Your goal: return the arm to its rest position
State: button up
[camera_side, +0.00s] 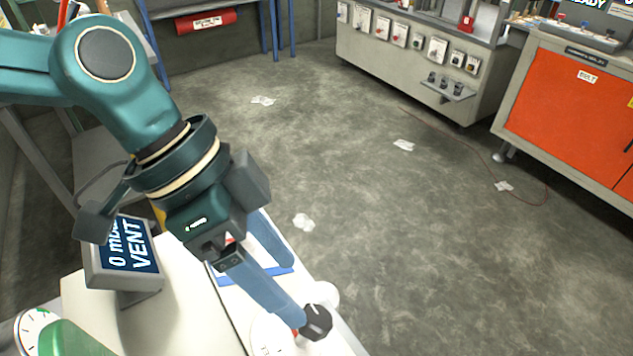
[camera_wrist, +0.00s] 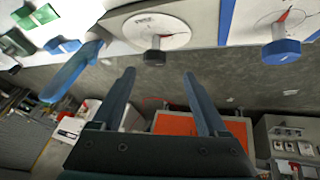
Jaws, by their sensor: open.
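My gripper (camera_side: 296,291) hangs over the front of the white panel (camera_side: 190,315) in the side view, with its two blue fingers pointing down and right. In the wrist view my gripper (camera_wrist: 159,73) has its fingers wide apart, with nothing held between them. A dark knob (camera_wrist: 154,57) on a round white dial (camera_wrist: 135,33) appears just beyond the gap between the fingertips. In the side view the dark knob (camera_side: 318,322) is close to the nearer fingertip; I cannot tell whether they touch.
A blue knob (camera_wrist: 281,52) and a blue lever (camera_wrist: 72,73) flank the dark knob. A display reading "0 mbar VENT" (camera_side: 122,252) stands below my wrist. A gauge (camera_side: 37,330) is at lower left. Open floor (camera_side: 390,230) lies right, before an orange cabinet (camera_side: 565,110).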

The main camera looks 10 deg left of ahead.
jog(key=w+a+r+n+t, duration=0.35)
jog(key=a+r, duration=0.55)
jog(key=a, duration=0.4)
jog(key=s+a+n+t+y, duration=0.1)
jog(key=a, duration=0.2)
jog(key=s+a+n, duration=0.1)
jog(key=a+n, duration=0.1)
jog(key=a, duration=0.1)
jog(key=s+a+n+t+y, duration=0.1)
jog(key=a, duration=0.1)
jog(key=shift+s+a+f+t+y, duration=0.1)
jog(key=shift+s+a+t+y, duration=0.2)
jog(key=shift+s+a+t, duration=0.1)
jog(key=s+a+f+n+y, duration=0.2)
jog(key=s+a+f+n, duration=0.3)
jog(key=a, duration=0.1)
jog(key=shift+s+f+y, duration=0.3)
jog(key=shift+s+y, duration=0.1)
jog(key=shift+a+n+g, duration=0.1)
jog(key=shift+n+g, duration=0.15)
jog(key=shift+n, duration=0.1)
